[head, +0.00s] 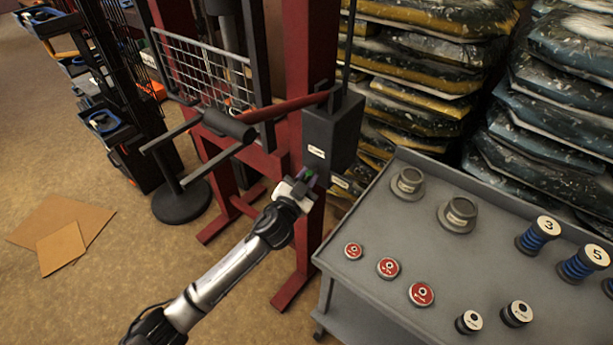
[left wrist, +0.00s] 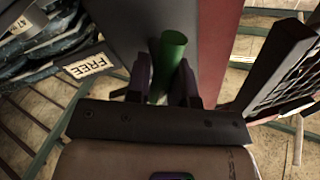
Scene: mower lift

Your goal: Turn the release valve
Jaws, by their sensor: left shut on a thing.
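The release valve shows as a green cylindrical handle (left wrist: 172,48) in the left wrist view, in front of the dark grey pump box. My left gripper (head: 305,180) reaches the lower part of that box (head: 333,128) on the red lift post (head: 300,60). In the left wrist view its two dark purple fingers (left wrist: 165,85) stand on either side of the green handle and are shut on it. The fingers and wrist hide the near end of the handle. In the head view the valve is mostly hidden behind the gripper. My right gripper is not in view.
A grey cart (head: 390,235) with red discs, grey cups and blue spools stands close at right. Stacked bags (head: 430,50) fill the back. A red pump lever (head: 285,107) lies above my gripper. A black round-based stand (head: 180,200) and cardboard (head: 62,248) are at left.

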